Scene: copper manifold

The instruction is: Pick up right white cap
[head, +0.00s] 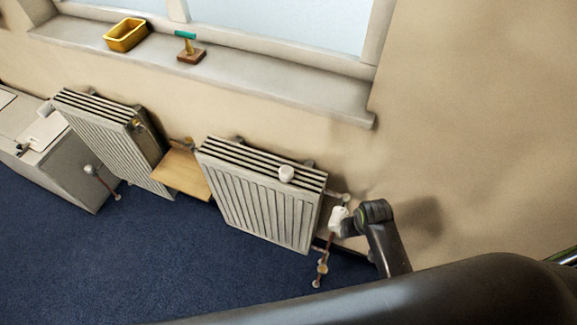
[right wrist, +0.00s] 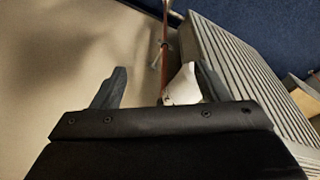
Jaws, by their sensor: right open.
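A white cap (head: 337,219) is at the right end of the right radiator (head: 262,205), by the upright copper pipe (head: 324,258). In the right wrist view this white cap (right wrist: 183,84) lies between my right gripper's fingers, nearer the right finger. My right gripper (right wrist: 161,75) is open, its two dark fingers apart. In the head view my right gripper (head: 347,228) is right beside the cap and partly overlaps it; I cannot tell if it touches. Another white cap (head: 286,173) sits on top of the right radiator. My left gripper is not in view.
A left radiator (head: 115,140) and a wooden board (head: 182,173) stand further left, beside a grey cabinet (head: 80,170). The windowsill (head: 270,85) holds a yellow tray (head: 126,35) and a green-handled tool (head: 188,47). The wall is close behind the gripper; blue floor (head: 140,260) lies in front.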

